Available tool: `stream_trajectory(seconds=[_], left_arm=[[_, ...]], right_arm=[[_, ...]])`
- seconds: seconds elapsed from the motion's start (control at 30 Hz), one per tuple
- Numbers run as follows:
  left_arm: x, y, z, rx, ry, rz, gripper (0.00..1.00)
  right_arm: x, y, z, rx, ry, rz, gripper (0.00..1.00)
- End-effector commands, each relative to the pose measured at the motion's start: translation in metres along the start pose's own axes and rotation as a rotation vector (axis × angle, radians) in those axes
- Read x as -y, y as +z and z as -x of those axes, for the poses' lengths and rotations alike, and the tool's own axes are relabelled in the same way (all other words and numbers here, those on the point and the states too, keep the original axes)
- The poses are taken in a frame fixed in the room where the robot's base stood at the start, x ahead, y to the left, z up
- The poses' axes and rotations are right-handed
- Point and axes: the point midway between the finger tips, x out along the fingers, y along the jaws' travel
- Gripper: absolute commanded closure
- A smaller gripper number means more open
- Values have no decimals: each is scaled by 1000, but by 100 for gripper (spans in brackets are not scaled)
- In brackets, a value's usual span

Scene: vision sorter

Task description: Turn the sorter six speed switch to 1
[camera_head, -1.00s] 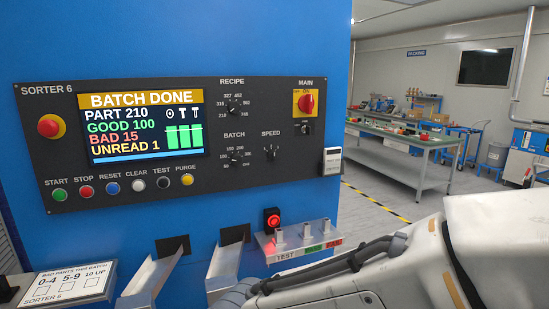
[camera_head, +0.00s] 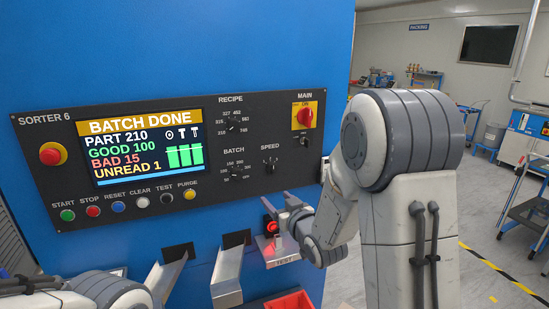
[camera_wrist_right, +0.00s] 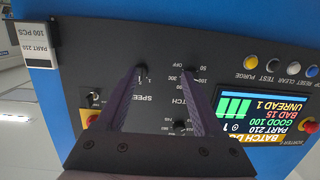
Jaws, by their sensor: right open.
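The SPEED switch (camera_head: 270,170) is a small dark knob on the black Sorter 6 panel (camera_head: 215,186), right of the BATCH knob (camera_head: 234,169). Its setting is too small to read. My right gripper (camera_head: 277,199) is open and empty, just below the SPEED switch in the head view and in front of the panel. In the right wrist view the panel appears upside down. The SPEED switch (camera_wrist_right: 141,72) there is close beside the left fingertip, partly hidden by it. The open fingers of my right gripper (camera_wrist_right: 158,73) frame the area between SPEED and BATCH. My left gripper is out of view.
The screen (camera_head: 140,146) reads BATCH DONE. The red emergency button (camera_head: 50,154), MAIN switch (camera_head: 304,115) and RECIPE knob (camera_head: 233,126) surround it.

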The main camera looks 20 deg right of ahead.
Motion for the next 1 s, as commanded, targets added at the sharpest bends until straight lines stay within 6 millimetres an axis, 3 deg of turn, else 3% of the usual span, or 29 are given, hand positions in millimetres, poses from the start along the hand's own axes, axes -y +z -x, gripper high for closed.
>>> stream_trajectory(seconds=[0.1,0.27,0.7,1.0], left_arm=[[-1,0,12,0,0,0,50],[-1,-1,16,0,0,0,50],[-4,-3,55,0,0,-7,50],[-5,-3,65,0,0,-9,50]], right_arm=[[-24,-21,3,-95,25,-13,31],[-30,-30,0,-144,29,-17,31],[-30,-43,-73,-145,26,-15,31],[-32,-44,-99,-144,29,-16,31]])
